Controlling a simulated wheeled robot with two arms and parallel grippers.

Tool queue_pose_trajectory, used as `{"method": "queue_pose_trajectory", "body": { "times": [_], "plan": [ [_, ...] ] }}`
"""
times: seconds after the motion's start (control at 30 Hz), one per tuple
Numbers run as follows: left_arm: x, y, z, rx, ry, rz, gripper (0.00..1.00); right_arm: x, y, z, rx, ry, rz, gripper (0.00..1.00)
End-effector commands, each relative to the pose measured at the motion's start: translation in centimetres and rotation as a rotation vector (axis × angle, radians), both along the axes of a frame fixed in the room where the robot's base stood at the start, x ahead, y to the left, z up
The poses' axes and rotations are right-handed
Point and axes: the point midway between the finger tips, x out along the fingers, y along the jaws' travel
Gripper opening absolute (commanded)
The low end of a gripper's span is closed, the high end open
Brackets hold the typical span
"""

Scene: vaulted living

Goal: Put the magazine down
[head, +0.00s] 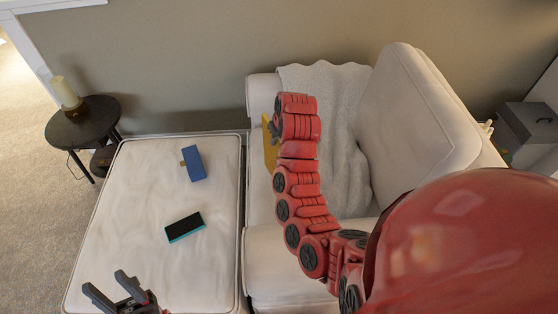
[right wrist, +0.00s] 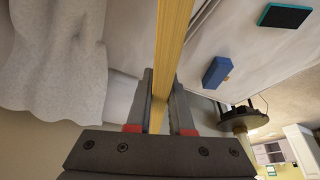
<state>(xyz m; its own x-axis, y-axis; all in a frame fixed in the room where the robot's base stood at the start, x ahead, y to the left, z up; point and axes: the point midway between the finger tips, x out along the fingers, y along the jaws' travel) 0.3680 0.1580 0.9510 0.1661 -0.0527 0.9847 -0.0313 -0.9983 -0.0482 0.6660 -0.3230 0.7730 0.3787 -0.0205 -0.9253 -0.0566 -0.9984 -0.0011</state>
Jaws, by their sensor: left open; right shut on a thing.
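The yellow magazine (head: 270,150) shows in the head view partly hidden behind my right arm, above the pale sofa. In the right wrist view the magazine (right wrist: 174,40) is seen edge-on, as a yellow strip running up from between the fingers. My right gripper (right wrist: 160,105) is shut on it. In the head view the right gripper (head: 273,128) is mostly hidden by its own arm. My left gripper (head: 112,292) is open and empty at the bottom left, over the front of the cream cushioned seat.
The cream seat (head: 130,200) holds a blue block-like object (head: 198,163) and a black, teal-edged device (head: 184,227); free room surrounds both. A grey throw (head: 335,100) drapes over the sofa (head: 415,100). A round dark side table (head: 85,122) with a candle-like object (head: 66,93) stands left.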

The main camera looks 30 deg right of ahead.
Motion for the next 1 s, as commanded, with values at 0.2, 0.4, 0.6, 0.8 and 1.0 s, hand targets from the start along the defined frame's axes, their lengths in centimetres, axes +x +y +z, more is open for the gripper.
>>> {"method": "queue_pose_trajectory", "body": {
  "times": [0.2,0.4,0.6,0.8,1.0],
  "plan": [
    [0.0,0.0,0.6,0.0,-0.001,0.0,0.5,0.1,0.0,-2.8,0.0,-0.003,0.0,0.0],
    [0.0,0.0,1.0,0.0,-0.001,0.0,0.5,-0.1,0.0,-5.7,-0.001,0.0,-0.001,0.0],
    [0.0,0.0,0.9,0.0,-0.001,0.0,0.5,0.0,0.0,-6.1,-0.002,-0.003,-0.001,0.0],
    [0.0,0.0,0.8,0.0,-0.001,0.0,0.5,0.1,0.0,-6.4,-0.001,-0.004,0.0,0.23],
    [0.0,0.0,0.8,0.0,-0.001,0.0,0.5,0.1,0.0,-6.3,-0.001,-0.004,0.0,0.5]
  ]
}}
